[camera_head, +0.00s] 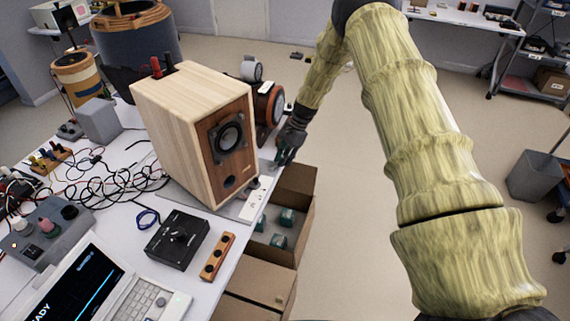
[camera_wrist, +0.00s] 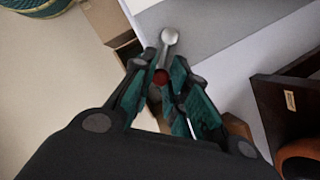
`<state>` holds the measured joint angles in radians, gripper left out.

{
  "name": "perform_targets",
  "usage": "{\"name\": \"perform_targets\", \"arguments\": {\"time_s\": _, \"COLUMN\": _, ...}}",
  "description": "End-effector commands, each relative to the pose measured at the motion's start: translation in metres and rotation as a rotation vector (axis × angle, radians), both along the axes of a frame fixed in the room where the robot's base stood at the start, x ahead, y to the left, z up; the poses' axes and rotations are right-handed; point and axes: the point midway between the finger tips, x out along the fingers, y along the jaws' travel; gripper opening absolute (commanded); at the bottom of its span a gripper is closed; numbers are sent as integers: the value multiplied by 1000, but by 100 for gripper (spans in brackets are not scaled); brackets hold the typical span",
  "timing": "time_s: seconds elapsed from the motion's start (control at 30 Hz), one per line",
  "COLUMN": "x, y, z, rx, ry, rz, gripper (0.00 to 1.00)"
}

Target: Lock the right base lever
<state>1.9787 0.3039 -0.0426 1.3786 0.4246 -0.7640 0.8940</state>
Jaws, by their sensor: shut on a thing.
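The wooden speaker (camera_head: 185,130) stands upright on a light base plate (camera_head: 235,212) at the table's right edge. In the wrist view, a lever (camera_wrist: 169,36) with a round silver end lies beside a pale plate edge, and a red part shows between my fingers. My gripper (camera_head: 283,153), with teal finger pads, is at the speaker's right side, beyond its front corner. In the wrist view my gripper (camera_wrist: 165,62) is shut around the lever's stem. The head view does not show the lever clearly. Whether it is locked cannot be told.
A black box with a knob (camera_head: 177,238), a wooden strip (camera_head: 217,257) and a laptop (camera_head: 105,290) lie on the table in front. Open cardboard boxes (camera_head: 300,190) stand just below the table edge. Cables crowd the left.

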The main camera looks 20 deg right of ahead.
Motion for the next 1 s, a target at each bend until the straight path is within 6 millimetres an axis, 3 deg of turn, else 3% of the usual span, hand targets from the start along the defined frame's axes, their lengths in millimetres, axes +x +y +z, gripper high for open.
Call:
{"name": "perform_targets", "arguments": {"time_s": 0.6, "x": 27, "y": 10, "z": -3, "rx": 0, "ry": -1, "rz": 554, "gripper": 0}}
{"name": "perform_targets", "arguments": {"time_s": 1.0, "x": 34, "y": 16, "z": -1, "rx": 0, "ry": 0, "rz": 742, "gripper": 0}}
